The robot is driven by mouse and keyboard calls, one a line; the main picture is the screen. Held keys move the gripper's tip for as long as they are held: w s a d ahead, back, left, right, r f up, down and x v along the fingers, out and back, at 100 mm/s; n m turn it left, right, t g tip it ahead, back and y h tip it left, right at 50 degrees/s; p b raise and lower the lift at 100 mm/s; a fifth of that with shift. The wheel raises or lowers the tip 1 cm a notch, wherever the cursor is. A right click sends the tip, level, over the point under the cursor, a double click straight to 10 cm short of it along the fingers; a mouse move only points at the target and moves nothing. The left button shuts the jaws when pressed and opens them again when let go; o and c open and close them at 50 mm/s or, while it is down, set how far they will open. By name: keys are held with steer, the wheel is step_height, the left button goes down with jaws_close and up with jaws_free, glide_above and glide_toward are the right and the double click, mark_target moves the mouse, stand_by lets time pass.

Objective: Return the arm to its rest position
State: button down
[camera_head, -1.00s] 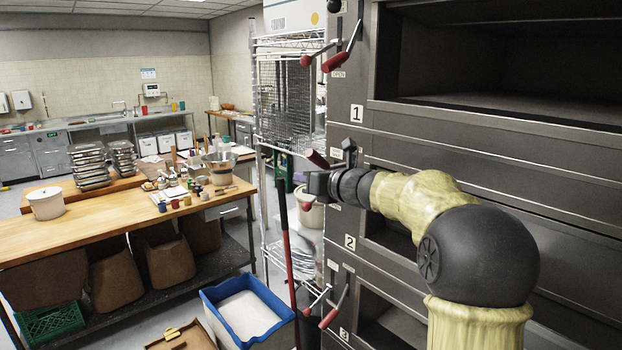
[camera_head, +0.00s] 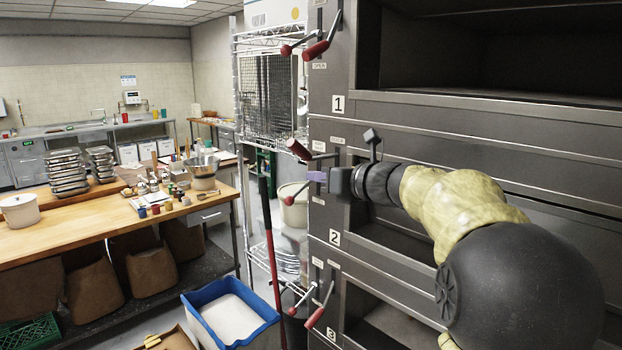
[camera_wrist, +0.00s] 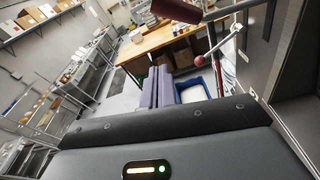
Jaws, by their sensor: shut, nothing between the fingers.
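My gripper (camera_head: 317,176) is in front of the deck oven (camera_head: 420,130), beside the handles at its left edge. Its purple fingers are shut with nothing between them. The fingers also show in the wrist view (camera_wrist: 157,88), close together and pointing out over the floor towards the wooden table. My arm reaches in from the lower right of the head view, with the elbow large and near the camera. A red-ended oven handle (camera_head: 299,150) is close to the fingers; I cannot tell the exact gap.
A wire rack (camera_head: 268,100) stands left of the oven. A blue bin (camera_head: 262,334) with white contents and a red pole (camera_head: 271,262) stand below. The wooden table (camera_head: 95,233) holds trays, a white tub (camera_head: 18,211) and jars. Oven chambers open at right.

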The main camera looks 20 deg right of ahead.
steer(key=s+a+f+n+g+h, duration=0.1)
steer(key=s+a+f+n+g, duration=0.2)
steer(key=f, duration=0.5)
steer(key=s+a+f+n+g+h, duration=0.1)
steer(key=s+f+n+g+h, duration=0.1)
steer(key=s+f+n, duration=0.35)
steer(key=s+a+f+n+g+h, duration=0.15)
steer(key=f+n, duration=0.35)
steer(key=f, duration=0.5)
steer(key=s+f+n+g+h, duration=0.4)
steer(key=s+f+n, duration=0.9)
steer(key=s+n, duration=0.3)
steer(key=n+b, duration=0.1)
steer(key=n, duration=0.1)
steer(key=shift+s+d+f+n+g, duration=0.25)
steer(key=shift+d+f+n+g, duration=0.05)
steer(key=shift+d+n+g, duration=0.1)
